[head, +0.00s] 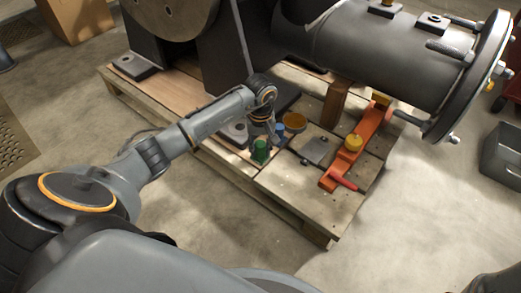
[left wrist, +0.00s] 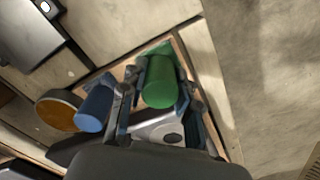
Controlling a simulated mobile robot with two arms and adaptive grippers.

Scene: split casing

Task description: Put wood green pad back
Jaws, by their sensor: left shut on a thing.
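The green pad (head: 260,149) is a green upright cylinder with a flat green base behind it, low over the pallet near its front edge in the head view. In the left wrist view the green pad (left wrist: 161,80) sits between the two fingers of my left gripper (left wrist: 157,100). My left gripper (head: 266,133) is shut on it, reaching down from above. I cannot tell whether its base touches the wood. My right gripper is in neither view.
A blue cylinder (head: 280,129) and an orange round piece (head: 295,121) stand close beside the green pad. A grey plate (head: 318,150) and an orange bar clamp (head: 349,156) lie to the right on the wooden pallet (head: 290,185). The dark flanged casing (head: 375,45) overhangs behind.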

